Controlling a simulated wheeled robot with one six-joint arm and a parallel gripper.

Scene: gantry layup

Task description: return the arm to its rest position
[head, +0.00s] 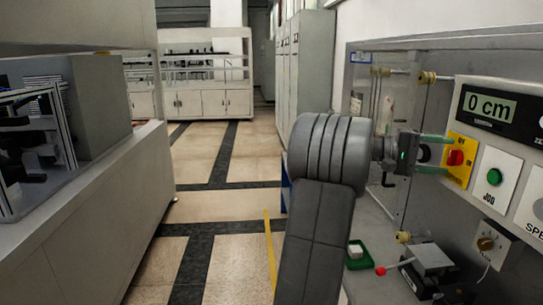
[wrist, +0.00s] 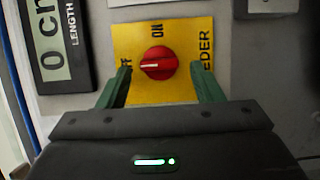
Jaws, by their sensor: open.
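My gripper (head: 434,153) is at the end of my grey arm (head: 322,200), reaching right toward the control panel (head: 508,140) in the head view. Its green fingers are apart, one above and one below the red rotary switch (head: 455,157). In the wrist view my gripper (wrist: 162,90) is open, with a finger on each side of the red switch (wrist: 158,66). The knob sits on a yellow plate (wrist: 180,35) marked ON and OFF. I cannot tell whether the fingers touch the plate. Nothing is held.
A display (head: 490,107) reads 0 cm, with a green JOG button (head: 494,177) below it. A clear panel (head: 400,130) stands behind my wrist. A red-tipped lever (head: 381,271) and a green tray (head: 358,262) lie below. The aisle floor (head: 215,205) at left is clear.

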